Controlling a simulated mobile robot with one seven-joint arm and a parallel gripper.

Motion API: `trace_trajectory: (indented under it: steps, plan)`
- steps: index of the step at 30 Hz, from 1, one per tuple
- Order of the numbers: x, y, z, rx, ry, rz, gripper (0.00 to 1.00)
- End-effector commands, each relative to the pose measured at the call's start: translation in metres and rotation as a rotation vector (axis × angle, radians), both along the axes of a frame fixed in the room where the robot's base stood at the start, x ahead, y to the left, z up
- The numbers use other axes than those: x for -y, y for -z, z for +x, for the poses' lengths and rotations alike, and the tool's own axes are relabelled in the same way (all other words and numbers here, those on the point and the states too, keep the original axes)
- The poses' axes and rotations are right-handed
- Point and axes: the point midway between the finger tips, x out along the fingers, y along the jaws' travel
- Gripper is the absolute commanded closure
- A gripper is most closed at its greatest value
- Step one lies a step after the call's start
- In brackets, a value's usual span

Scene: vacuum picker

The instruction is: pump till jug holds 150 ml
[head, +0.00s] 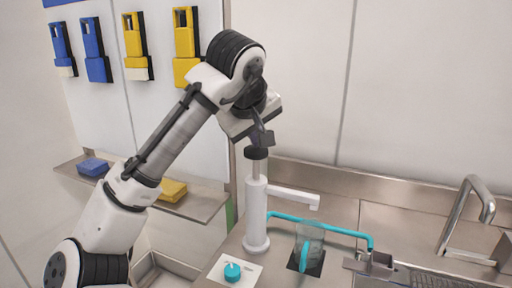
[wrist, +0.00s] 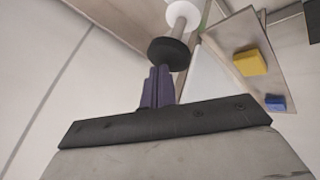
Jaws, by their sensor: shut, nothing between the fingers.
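The white pump (head: 257,215) stands upright on the steel counter, with a black knob (head: 256,153) on top and a spout (head: 293,197) pointing right. A clear jug (head: 314,236) stands on a dark square pad below the spout end. A teal patch shows at the jug; I cannot read its level. My gripper (head: 263,139) is shut and empty, pointing down right above the black knob. In the wrist view the shut dark fingers (wrist: 160,75) reach to the black knob (wrist: 168,51); whether they touch it I cannot tell.
A teal knob (head: 232,271) sits on a white plate at the pump's front left. A shelf (head: 200,205) with blue and yellow blocks is left. Yellow and blue holders hang on the wall.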

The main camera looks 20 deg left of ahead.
Motion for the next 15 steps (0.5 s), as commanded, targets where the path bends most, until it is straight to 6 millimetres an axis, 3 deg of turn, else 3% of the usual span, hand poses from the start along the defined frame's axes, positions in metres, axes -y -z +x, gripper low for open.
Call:
trace_trajectory:
  steps: [15]
  plan:
    - [0.0005, 0.0074, 0.0001, -0.002, 0.001, 0.000, 1.00]
